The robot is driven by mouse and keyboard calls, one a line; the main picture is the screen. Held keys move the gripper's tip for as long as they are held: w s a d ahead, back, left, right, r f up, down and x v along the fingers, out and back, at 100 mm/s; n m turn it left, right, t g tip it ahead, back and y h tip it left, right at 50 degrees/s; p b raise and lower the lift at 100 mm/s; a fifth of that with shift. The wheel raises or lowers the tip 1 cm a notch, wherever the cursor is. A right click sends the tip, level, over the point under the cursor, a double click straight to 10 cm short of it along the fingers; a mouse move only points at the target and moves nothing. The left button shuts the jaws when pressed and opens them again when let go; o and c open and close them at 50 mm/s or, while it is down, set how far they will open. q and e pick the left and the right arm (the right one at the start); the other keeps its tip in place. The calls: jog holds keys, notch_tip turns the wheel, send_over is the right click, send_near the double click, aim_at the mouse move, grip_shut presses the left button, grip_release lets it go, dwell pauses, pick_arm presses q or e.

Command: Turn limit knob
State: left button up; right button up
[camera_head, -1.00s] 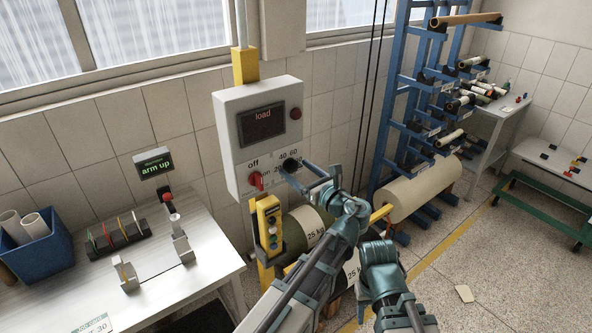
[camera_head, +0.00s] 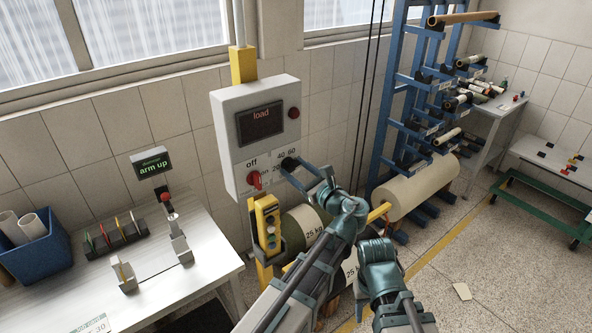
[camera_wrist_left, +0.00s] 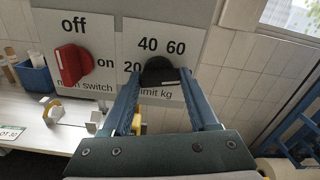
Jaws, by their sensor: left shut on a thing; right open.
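The limit knob (camera_wrist_left: 159,71) is black with a white line and sits on a panel marked 20, 40, 60 and "limit kg" in the left wrist view. The line looks roughly level, its white tip towards 20. My left gripper (camera_head: 287,164) is shut on the knob, one finger on each side; it also shows in the left wrist view (camera_wrist_left: 160,84). The knob is on the grey control box (camera_head: 228,128), whose screen (camera_head: 260,122) reads "load". My right wrist (camera_head: 377,257) is lower right in the head view; its open jaws are mostly hidden.
The red main switch (camera_head: 254,180) is left of the limit knob, between "off" and "on". A yellow pendant (camera_head: 267,222) hangs below the box. A bench (camera_head: 205,258) stands left, a blue roll rack (camera_head: 398,105) right. Open floor (camera_head: 500,260) lies right.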

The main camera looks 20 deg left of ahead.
pick_arm(q)
jog(key=n, duration=0.5)
jog(key=shift+s, duration=0.1)
jog(key=n, duration=1.1)
jog(key=shift+s+a, duration=0.1)
jog(key=shift+f+n, duration=0.1)
jog(key=shift+n, duration=2.3)
jog(key=o, duration=1.4)
